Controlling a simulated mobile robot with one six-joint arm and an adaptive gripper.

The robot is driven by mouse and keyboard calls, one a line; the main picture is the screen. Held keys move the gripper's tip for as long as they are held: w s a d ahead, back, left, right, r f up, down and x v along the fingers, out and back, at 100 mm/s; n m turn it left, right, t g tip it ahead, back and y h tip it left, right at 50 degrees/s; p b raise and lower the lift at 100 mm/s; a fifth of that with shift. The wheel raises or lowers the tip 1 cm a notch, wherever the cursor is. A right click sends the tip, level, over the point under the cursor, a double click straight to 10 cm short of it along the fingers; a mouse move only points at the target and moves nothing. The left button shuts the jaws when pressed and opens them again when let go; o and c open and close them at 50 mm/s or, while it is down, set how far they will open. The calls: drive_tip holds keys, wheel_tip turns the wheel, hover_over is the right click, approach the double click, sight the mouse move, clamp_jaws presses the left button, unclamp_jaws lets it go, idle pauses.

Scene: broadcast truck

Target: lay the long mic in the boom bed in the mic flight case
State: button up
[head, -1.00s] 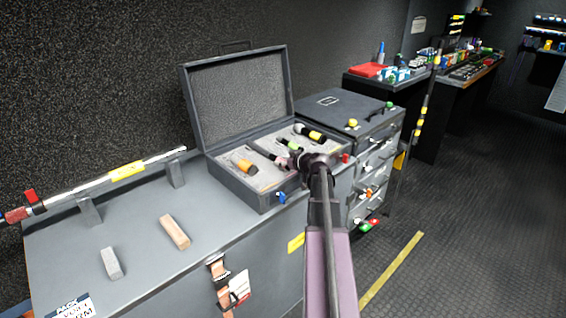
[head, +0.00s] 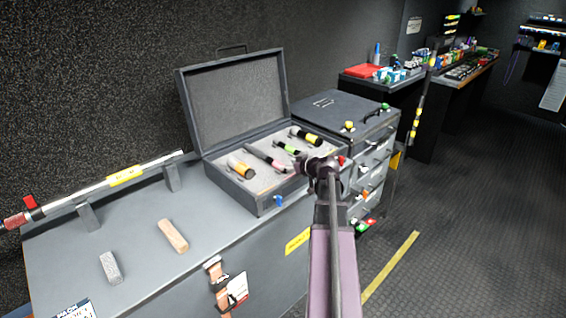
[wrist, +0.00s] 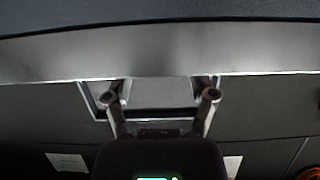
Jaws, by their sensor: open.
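The mic flight case (head: 262,202) stands open on the grey bench, its lid (head: 235,97) tilted back. A long dark mic with a pinkish end (head: 266,158) lies slanted in the grey foam, between an orange-banded mic (head: 240,168) and a green-banded mic (head: 286,147). It looks low in the foam; how fully it is seated is hard to tell. My gripper (head: 312,166) is at the case's right front side, apart from the long mic. In the wrist view my gripper (wrist: 157,96) is open and empty, facing a dark front with a metal-framed recess.
A yellow-banded mic (head: 306,136) lies at the case's far right. A drawer cabinet (head: 345,110) with coloured knobs stands to the right. A boom pole (head: 125,176) rests on two stands at left; wooden (head: 173,236) and grey (head: 110,267) blocks lie on the bench.

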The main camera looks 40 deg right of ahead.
drive_tip(key=p+v, duration=0.2)
drive_tip(key=v, duration=0.4)
drive_tip(key=shift+s+r, duration=0.2)
drive_tip(key=shift+s, duration=0.15)
drive_tip(key=shift+a, duration=0.15)
